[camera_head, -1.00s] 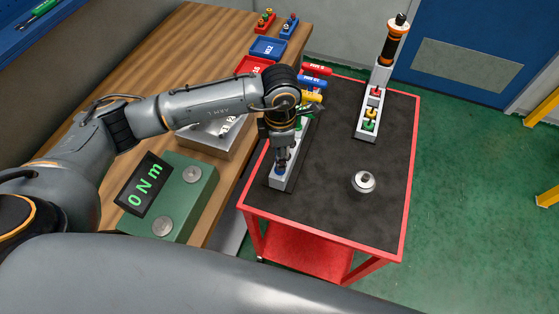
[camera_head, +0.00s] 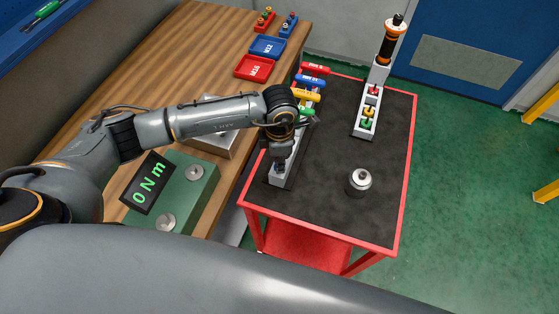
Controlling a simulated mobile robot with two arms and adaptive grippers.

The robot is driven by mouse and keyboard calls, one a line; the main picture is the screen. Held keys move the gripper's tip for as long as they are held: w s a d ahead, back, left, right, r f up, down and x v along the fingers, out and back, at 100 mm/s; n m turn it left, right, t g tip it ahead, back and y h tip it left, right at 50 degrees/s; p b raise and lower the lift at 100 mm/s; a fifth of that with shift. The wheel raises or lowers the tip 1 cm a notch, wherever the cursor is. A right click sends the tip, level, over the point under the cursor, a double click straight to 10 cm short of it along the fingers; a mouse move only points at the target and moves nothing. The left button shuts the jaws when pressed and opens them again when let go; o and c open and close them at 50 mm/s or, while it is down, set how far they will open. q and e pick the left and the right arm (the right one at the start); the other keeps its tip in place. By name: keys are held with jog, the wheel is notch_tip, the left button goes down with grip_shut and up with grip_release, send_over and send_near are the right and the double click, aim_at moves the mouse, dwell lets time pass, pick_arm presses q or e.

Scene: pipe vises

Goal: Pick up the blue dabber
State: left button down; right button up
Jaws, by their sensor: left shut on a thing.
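My left gripper (camera_head: 279,158) is over a narrow grey rack (camera_head: 278,180) at the near left of the black-topped cart. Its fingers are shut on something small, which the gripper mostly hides. A blue patch showed at its fingertips a second ago, so this appears to be the blue dabber. I cannot tell whether it is clear of the rack. My right gripper is not in view.
Red, blue, yellow and green handles (camera_head: 308,95) stand just beyond the gripper. A silver round piece (camera_head: 361,179) stands on the cart (camera_head: 330,150).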

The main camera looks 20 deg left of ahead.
pick_arm(q)
jog(key=shift+r, duration=0.1)
notch_tip(320, 180, up, 10)
jog(key=b, duration=0.3)
dwell(0.3)
